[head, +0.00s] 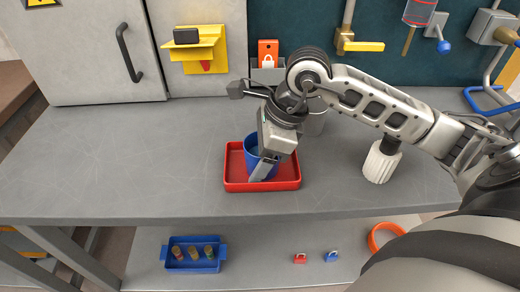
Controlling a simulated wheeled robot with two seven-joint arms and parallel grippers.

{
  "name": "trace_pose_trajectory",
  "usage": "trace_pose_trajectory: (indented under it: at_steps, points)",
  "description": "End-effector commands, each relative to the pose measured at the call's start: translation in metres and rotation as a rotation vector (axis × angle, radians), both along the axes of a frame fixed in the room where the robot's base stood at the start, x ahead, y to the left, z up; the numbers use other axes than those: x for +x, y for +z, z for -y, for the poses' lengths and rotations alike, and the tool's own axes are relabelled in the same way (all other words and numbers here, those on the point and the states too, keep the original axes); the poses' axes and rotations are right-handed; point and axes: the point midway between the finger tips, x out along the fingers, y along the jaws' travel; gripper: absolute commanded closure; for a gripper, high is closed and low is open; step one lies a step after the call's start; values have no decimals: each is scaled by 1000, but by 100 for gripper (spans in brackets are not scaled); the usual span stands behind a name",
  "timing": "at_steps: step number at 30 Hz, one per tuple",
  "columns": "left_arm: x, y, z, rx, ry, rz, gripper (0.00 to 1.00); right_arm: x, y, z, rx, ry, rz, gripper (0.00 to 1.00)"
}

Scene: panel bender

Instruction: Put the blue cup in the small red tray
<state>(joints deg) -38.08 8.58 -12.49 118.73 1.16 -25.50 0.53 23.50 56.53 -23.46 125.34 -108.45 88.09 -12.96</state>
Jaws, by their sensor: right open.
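The blue cup (252,163) stands inside the small red tray (285,184) on the grey table. My right gripper (262,172) comes down over the cup from above, its jaws open at the cup. The gripper hides part of the cup, so I cannot tell whether a finger touches it. My left gripper is not in view.
A white fluted object (381,162) stands on the table to the right. The table's left side is clear. A blue tray (172,265) with several small items sits on the lower shelf.

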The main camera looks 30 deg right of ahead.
Motion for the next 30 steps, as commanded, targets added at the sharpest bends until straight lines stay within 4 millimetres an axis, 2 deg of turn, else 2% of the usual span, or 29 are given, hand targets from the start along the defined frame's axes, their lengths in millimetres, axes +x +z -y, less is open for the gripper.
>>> trace_pose_trajectory:
  at_steps: [2,5,18,24,30]
  points:
    - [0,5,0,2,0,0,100,0,5,0,0,0,-1,33]
    - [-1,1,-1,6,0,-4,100,-1,14,5,-3,-2,3,33]
    - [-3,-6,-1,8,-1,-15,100,-19,97,34,-1,-3,4,33]
    - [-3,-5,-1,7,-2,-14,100,-23,113,39,0,-1,0,33]
    - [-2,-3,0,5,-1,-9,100,-24,115,39,0,-1,0,33]
